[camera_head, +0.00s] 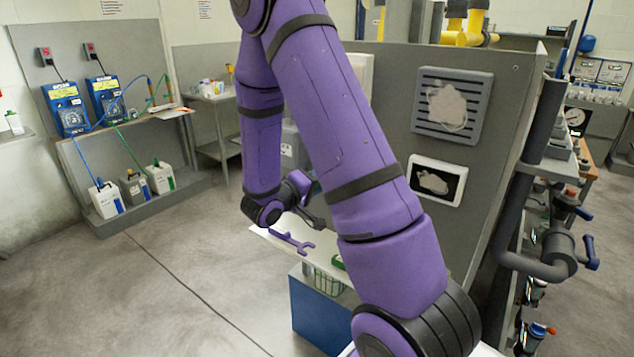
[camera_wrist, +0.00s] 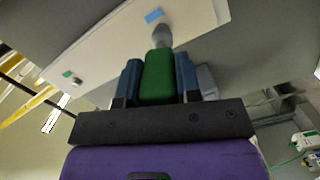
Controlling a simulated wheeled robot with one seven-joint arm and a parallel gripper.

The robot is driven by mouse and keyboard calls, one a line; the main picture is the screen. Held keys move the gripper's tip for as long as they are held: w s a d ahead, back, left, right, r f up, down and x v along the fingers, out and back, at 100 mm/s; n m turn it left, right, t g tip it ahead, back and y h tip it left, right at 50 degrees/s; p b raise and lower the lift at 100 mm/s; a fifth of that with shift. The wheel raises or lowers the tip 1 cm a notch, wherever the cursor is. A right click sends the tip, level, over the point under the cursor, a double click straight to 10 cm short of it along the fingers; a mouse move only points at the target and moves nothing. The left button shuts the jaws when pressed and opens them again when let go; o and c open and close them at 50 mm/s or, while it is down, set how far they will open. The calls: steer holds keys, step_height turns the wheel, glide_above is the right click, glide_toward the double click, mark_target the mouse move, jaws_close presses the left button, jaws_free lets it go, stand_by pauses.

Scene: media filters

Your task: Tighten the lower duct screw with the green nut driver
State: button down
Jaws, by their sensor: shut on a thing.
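In the wrist view, the green nut driver (camera_wrist: 158,76) sits between the two blue fingers of my gripper (camera_wrist: 159,66), which is shut on its green handle. Its grey socket end (camera_wrist: 160,35) points away from me toward a pale panel (camera_wrist: 112,49). The socket overlaps the panel near a blue label (camera_wrist: 153,16); any screw there is hidden by the socket, and I cannot tell whether it touches. A small dark screw-like stud (camera_wrist: 77,81) shows beside a green label (camera_wrist: 67,74) at the panel's other end.
A grey partition with a louvred vent (camera_head: 454,104) stands right, beside dark pipes (camera_head: 520,190). The floor at left is clear.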

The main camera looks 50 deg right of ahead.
steer(key=shift+w+d, duration=0.15)
steer(key=shift+d, duration=1)
stand_by(0.5)
steer(key=shift+m, duration=1.1)
steer(key=shift+f+m+y, duration=0.1)
steer(key=shift+m+y, duration=0.2)
steer(key=shift+m, duration=0.9)
steer(key=shift+a, duration=1.65)
